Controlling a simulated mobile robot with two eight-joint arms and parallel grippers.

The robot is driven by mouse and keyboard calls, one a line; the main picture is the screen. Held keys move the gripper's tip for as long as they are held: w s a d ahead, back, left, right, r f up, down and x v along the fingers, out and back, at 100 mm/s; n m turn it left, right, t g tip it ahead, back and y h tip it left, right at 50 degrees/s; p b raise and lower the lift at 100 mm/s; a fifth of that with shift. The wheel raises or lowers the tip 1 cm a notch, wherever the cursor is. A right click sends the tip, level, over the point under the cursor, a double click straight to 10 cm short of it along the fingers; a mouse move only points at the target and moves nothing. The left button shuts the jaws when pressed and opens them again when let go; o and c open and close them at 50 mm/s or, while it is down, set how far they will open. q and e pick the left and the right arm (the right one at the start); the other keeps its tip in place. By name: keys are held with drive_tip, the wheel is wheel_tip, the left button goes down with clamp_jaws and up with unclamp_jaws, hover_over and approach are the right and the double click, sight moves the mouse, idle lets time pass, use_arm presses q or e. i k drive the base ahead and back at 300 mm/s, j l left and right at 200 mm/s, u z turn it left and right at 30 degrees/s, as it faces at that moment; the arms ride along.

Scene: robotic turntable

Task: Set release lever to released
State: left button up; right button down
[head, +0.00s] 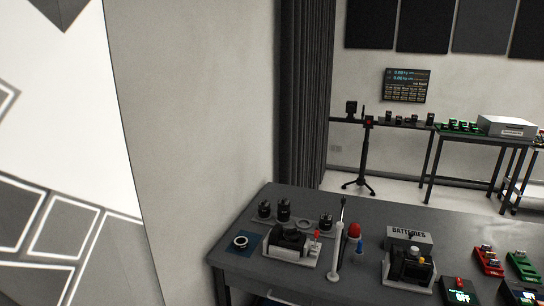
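A black device on a light base (290,248) sits near the left end of the dark table (240,262). A small red-tipped part (317,235) stands at its right side. It may be the release lever, but it is too small to tell its position. Neither of my grippers is in view.
A white upright tool (337,245) and red and blue-topped items (355,232) stand between the devices. Black cylinders (283,210) stand behind. A grey box marked BATTERIES (409,237) and red (488,260) and green (523,265) holders are to the right. A wall borders the left.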

sight(316, 236)
drive_tip(key=i+l, duration=0.4)
drive_tip(key=i, duration=0.2)
drive_tip(key=i+l+z, duration=0.1)
drive_tip(key=i+l, duration=0.3)
drive_tip(key=i, duration=0.15)
